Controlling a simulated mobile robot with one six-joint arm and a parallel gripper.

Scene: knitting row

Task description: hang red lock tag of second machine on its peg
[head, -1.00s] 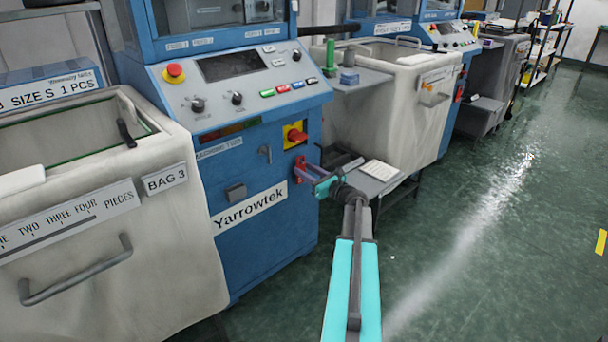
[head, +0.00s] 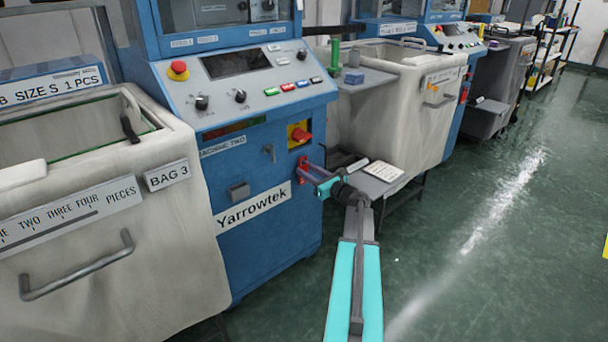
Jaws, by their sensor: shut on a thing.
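The second machine is the blue Yarrowtek cabinet (head: 270,250), with a "MACHINE TWO" label on its front. A small grey peg-like hook (head: 269,153) sticks out of that front, left of a red rotary switch on a yellow plate (head: 299,135). My gripper (head: 313,173) is at the cabinet's right front edge, below the switch. It is shut on the red lock tag (head: 303,169), a small red piece at the fingertips. The tag is to the right of the hook and a little lower, apart from it in the picture. Whether it touches the cabinet I cannot tell.
A white bin (head: 95,210) marked BAG 3 stands at the left, and another white bin (head: 410,110) stands behind my gripper. A low grey stand with a paper (head: 384,171) is just right of the gripper. The green floor (head: 480,270) at the right is clear.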

